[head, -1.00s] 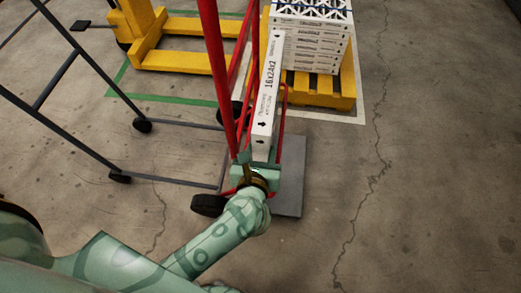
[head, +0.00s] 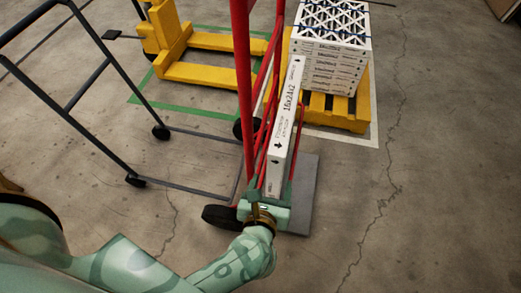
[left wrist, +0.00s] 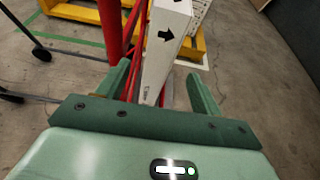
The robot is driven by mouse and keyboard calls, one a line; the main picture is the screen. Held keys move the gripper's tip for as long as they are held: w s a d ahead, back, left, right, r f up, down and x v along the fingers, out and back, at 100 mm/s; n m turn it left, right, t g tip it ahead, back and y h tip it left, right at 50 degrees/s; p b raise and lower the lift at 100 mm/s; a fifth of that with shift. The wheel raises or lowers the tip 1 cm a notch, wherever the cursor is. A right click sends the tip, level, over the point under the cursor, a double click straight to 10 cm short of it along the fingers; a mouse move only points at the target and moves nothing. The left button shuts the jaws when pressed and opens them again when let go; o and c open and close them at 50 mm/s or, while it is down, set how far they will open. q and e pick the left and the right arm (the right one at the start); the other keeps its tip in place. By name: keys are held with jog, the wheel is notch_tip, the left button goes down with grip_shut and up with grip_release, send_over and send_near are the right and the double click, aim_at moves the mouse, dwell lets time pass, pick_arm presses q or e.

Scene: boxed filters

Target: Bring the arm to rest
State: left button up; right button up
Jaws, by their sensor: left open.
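A tall, thin white filter box (head: 284,130) with black print stands on edge on the red hand truck (head: 243,90). My left gripper (head: 268,203) is at the box's near, lower end in the head view. In the left wrist view my left gripper's two fingers (left wrist: 160,85) are spread, with the box (left wrist: 166,42) beyond and between them. Gaps show between the fingers and the box there; contact at the end cannot be told. The right gripper is in no view.
The hand truck's grey plate (head: 304,195) and black wheel (head: 222,217) are close to my left gripper. A yellow pallet (head: 350,115) holds stacked filter boxes (head: 330,50). A dark cart frame (head: 85,95) stands at left. The floor at right is clear.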

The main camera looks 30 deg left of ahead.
pick_arm(q)
jog(key=p+v, duration=0.3)
jog(key=v, duration=0.7)
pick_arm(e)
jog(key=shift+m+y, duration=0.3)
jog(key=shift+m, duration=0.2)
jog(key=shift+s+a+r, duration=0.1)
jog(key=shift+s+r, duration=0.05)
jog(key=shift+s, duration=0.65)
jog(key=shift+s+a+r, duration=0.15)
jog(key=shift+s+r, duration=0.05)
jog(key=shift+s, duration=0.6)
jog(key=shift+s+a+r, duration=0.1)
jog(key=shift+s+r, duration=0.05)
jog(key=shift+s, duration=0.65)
